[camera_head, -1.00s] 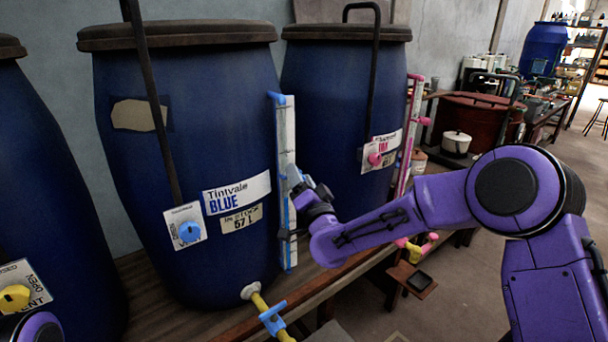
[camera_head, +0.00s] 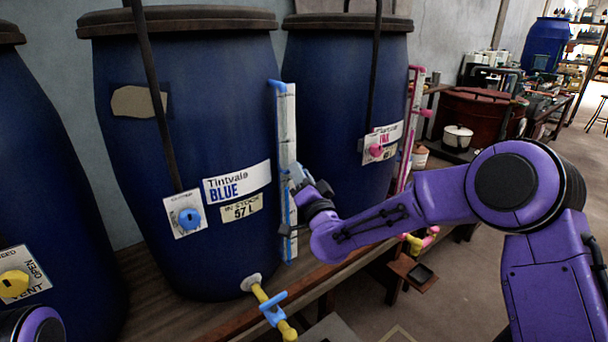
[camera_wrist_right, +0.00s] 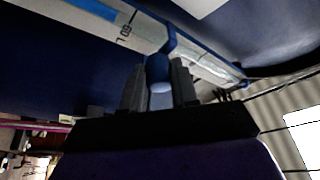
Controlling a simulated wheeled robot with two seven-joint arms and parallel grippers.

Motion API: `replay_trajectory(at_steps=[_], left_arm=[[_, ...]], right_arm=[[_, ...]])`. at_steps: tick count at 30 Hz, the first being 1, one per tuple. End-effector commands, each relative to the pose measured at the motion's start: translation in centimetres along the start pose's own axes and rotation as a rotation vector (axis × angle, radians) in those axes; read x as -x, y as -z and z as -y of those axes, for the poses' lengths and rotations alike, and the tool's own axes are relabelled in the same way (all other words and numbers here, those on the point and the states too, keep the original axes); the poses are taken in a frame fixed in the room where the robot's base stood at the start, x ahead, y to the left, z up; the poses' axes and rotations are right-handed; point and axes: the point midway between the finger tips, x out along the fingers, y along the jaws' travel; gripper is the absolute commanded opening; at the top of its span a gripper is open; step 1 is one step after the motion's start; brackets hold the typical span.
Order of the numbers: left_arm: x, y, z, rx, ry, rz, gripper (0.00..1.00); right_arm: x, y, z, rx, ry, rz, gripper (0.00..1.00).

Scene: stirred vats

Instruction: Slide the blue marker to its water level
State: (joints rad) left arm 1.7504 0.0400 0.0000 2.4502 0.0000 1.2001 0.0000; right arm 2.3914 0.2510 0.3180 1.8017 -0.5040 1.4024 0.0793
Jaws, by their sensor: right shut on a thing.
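The blue vat (camera_head: 150,110), labelled "Tintvale BLUE" and "57 L", carries an upright white gauge board (camera_head: 287,130) on its right side. My right gripper (camera_head: 303,184) is at about mid-height of the gauge and hides part of it. In the right wrist view the blue marker (camera_wrist_right: 158,68) sits between my two fingers (camera_wrist_right: 158,85), which are shut on it. It is at the gauge strip (camera_wrist_right: 205,62), which is pale beside the marker. My left gripper is out of view.
A second vat (camera_head: 330,110) with a pink gauge (camera_head: 413,110) stands right behind. A yellow tap with a blue handle (camera_head: 272,308) sticks out below the gauge. Blue (camera_head: 189,219) and yellow (camera_head: 13,284) knobs face forward. Free floor lies to the right.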

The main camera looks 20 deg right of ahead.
Motion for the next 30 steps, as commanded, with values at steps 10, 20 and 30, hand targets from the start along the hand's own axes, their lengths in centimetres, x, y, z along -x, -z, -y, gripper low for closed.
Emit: replay_trajectory(at_steps=[10, 20, 30], left_arm=[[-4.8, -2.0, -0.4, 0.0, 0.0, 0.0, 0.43], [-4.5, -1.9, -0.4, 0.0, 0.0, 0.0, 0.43], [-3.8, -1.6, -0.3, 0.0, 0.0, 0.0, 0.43]], right_arm=[[1.4, -3.5, -4.0, 0.0, -0.001, -0.005, 0.0], [1.3, -3.3, -3.8, 0.0, -0.002, -0.004, 0.54], [1.0, -2.8, -3.0, -0.001, 0.0, -0.001, 0.54]])
